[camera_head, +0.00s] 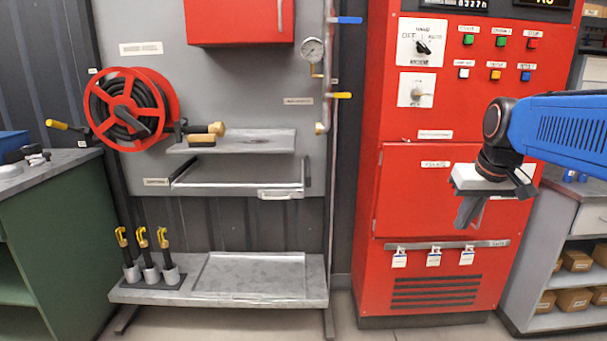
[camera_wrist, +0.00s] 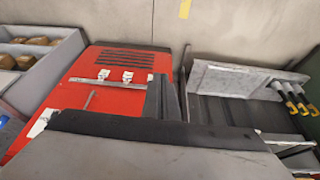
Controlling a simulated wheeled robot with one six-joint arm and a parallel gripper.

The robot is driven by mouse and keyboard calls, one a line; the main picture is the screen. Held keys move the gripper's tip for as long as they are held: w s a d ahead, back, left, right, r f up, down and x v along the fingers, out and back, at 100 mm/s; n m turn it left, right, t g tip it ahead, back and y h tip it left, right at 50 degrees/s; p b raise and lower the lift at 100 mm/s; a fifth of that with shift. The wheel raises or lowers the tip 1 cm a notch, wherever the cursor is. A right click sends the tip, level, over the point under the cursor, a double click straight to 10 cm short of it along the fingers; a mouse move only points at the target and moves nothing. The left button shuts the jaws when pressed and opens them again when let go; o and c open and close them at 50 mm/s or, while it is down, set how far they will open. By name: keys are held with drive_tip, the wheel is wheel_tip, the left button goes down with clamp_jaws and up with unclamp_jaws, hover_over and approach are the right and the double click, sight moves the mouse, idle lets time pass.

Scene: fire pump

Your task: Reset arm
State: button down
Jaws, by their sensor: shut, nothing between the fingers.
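My gripper (camera_head: 467,212) hangs from the blue arm at the right of the head view. It points down in front of the red control cabinet (camera_head: 395,200), above the rail with white tags. Its fingers are together with nothing between them. In the wrist view the dark fingers (camera_wrist: 165,98) stand up at the middle, over the red cabinet front (camera_wrist: 120,62). I cannot tell how far the fingers are from the cabinet door.
A grey panel with a red hose reel (camera_head: 130,108), a shelf (camera_head: 245,143) and a pull-out tray (camera_head: 240,173) is at the left. A green bench (camera_head: 60,225) stands far left. Shelves with boxes (camera_head: 575,262) stand at the right. Bare floor shows below.

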drive_tip(key=s+a+f, duration=0.3)
drive_tip(key=s+f, duration=0.4)
drive_tip(key=s, duration=0.3)
drive_tip(key=s+a+f, duration=0.4)
drive_tip(key=s+f, duration=0.4)
drive_tip(key=s, duration=0.3)
drive_tip(key=shift+s+a, duration=0.2)
drive_tip(key=shift+s, duration=0.05)
idle(0.5)
